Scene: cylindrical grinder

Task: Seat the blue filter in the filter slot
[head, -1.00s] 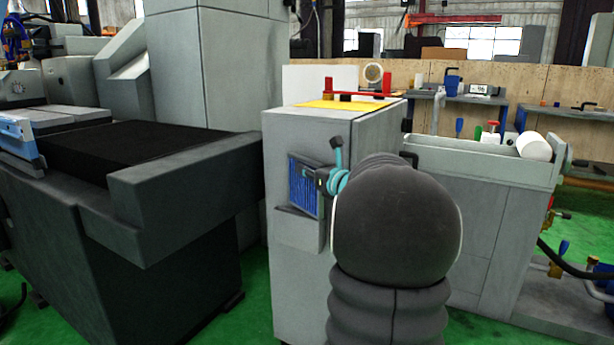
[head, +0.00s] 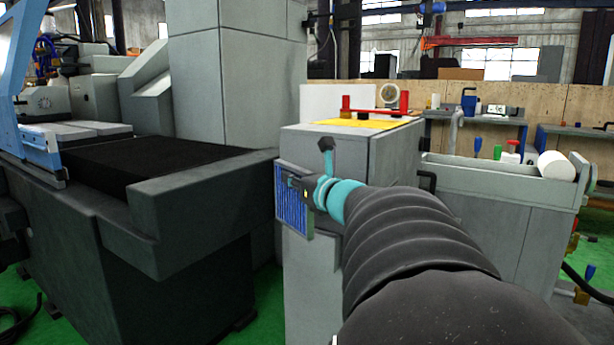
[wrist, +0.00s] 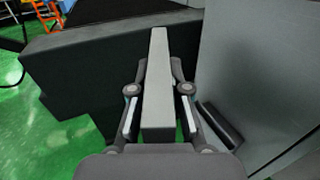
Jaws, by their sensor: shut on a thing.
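The blue filter (head: 293,202) is a pleated blue panel in a grey frame, held upright at the left edge of the grey cabinet (head: 300,290) in the head view. My gripper (head: 307,188) is shut on it. In the wrist view the filter shows edge-on as a long grey bar (wrist: 157,85) between my two fingers. A dark-edged bracket or opening (wrist: 222,125) on the cabinet face, possibly the filter slot, lies to the right of the filter there, with a gap between them. In the head view the slot is hidden behind the filter and my arm.
A dark machine bed (head: 190,215) stands left of the cabinet, close to the filter. The cabinet top carries a yellow sheet (head: 365,123) and red fittings (head: 376,106). A grey tank (head: 480,215) stands to the right. Green floor shows between machine and cabinet.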

